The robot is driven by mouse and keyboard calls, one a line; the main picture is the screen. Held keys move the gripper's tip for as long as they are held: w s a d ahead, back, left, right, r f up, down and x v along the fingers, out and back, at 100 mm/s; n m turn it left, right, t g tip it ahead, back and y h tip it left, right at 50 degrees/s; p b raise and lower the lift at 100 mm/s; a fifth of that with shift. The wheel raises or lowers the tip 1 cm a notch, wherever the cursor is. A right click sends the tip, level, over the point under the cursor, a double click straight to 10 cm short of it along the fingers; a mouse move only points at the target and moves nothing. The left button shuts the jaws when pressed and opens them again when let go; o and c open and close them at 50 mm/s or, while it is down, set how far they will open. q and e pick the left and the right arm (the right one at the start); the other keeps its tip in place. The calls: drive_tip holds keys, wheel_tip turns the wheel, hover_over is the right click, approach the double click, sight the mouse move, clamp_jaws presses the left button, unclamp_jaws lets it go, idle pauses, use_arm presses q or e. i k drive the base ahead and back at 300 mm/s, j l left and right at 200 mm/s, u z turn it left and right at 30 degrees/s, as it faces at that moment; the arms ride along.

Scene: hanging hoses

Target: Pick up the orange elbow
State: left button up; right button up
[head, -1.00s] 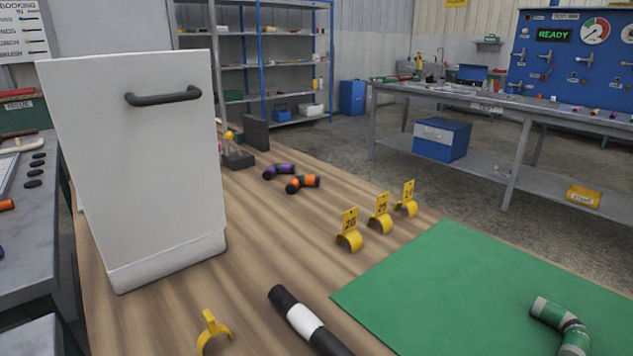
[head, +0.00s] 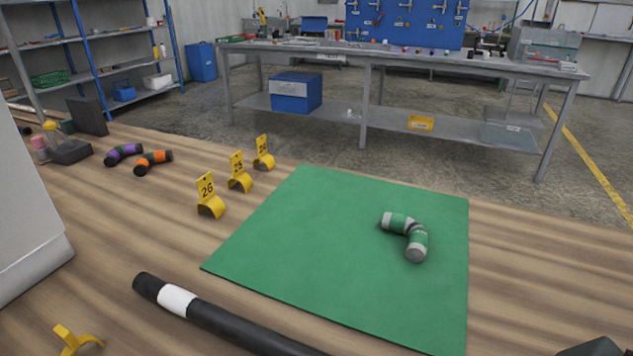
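The orange elbow (head: 153,162) is a short bent hose piece with an orange middle and black ends. It lies on the wooden table at the left of the head view, next to a purple elbow (head: 123,154) with black ends. No gripper is near it. My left gripper is not in view. A dark shape cut off at the bottom right corner looks like part of my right gripper (head: 597,348); its fingers cannot be made out.
Three yellow numbered clips (head: 240,181) stand right of the elbows. A green mat (head: 330,230) holds a green-and-grey elbow (head: 407,235). A black hose with a white band (head: 178,299) lies in front. A white panel (head: 25,225) stands at left. A dark block (head: 87,116) stands behind.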

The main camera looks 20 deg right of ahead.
sight(140, 168)
drive_tip(key=k+u, duration=0.1)
drive_tip(key=u, duration=0.9)
drive_tip(key=j+z, duration=0.25)
drive_tip(key=j, duration=0.3)
drive_tip(key=j+z, duration=0.25)
drive_tip(key=j, duration=0.3)
